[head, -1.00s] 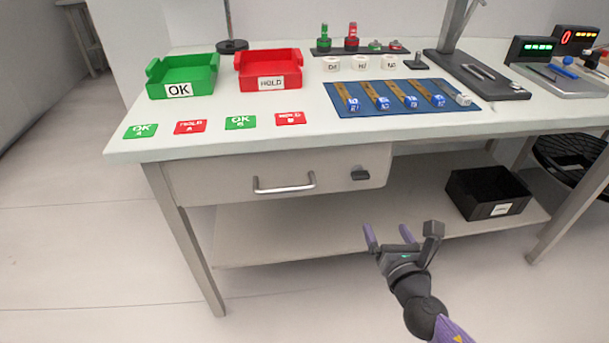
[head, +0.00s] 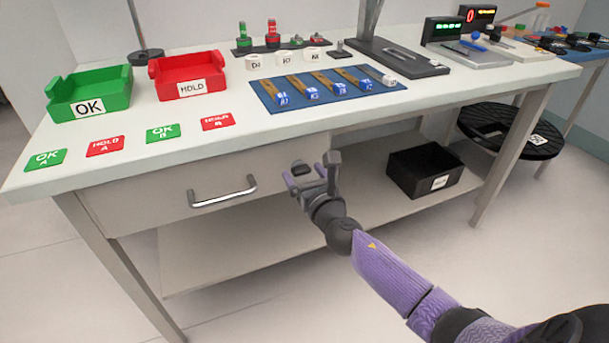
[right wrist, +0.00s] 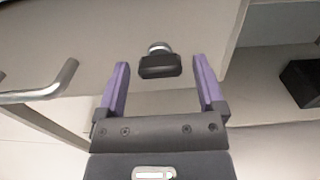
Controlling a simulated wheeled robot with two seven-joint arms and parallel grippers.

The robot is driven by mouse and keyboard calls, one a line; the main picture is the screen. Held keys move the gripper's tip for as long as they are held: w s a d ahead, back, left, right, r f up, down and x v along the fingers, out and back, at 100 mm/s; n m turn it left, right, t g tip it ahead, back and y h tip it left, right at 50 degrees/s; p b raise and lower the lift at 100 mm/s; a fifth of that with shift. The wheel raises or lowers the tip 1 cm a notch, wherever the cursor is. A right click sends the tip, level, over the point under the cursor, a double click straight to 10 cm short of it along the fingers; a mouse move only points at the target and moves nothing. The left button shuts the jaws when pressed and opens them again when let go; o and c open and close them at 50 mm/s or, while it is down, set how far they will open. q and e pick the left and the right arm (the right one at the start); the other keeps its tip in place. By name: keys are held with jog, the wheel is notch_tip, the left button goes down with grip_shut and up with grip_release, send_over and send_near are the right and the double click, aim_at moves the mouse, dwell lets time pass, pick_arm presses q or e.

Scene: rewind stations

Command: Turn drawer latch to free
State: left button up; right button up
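The drawer (head: 150,190) under the bench top is shut, with a silver bar handle (head: 223,193). Its dark latch (head: 300,168) is on the drawer front right of the handle. In the right wrist view the latch (right wrist: 160,66) is a black knob on a round silver collar, its long side lying roughly crosswise. My right gripper (head: 305,176) is open in front of the latch. Its purple fingers stand left and right of the latch in the right wrist view (right wrist: 160,85), with the latch just beyond the tips and no contact visible. My left gripper is out of view.
The handle is left of my right gripper. A black bin (head: 425,170) stands on the lower shelf to the right. Green (head: 90,95) and red (head: 187,77) trays and a blue mat (head: 330,90) are on the bench top (head: 240,125).

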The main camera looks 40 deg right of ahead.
jog(key=c, duration=0.9)
grip_shut()
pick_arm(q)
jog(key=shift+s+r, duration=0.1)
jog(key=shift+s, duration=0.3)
